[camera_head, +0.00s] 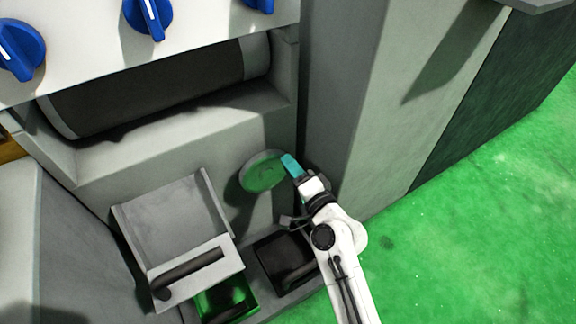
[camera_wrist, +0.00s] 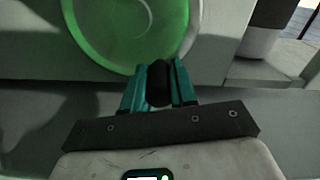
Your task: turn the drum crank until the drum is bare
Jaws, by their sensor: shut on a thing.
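The drum (camera_head: 150,88) lies in a recess under the blue knobs. My gripper (camera_head: 291,165) is at the disc's right edge. In the wrist view its teal fingers (camera_wrist: 158,80) are shut on the black crank handle (camera_wrist: 158,88), low on the disc. The handle is hidden in the head view.
Several blue knobs (camera_head: 148,14) sit on the panel above. A grey tray (camera_head: 175,225) with a dark handle sticks out at lower left, beside a green bin (camera_head: 226,298) and a dark bin (camera_head: 285,262). A grey wall (camera_head: 350,90) stands close right; green floor (camera_head: 470,230) is open beyond.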

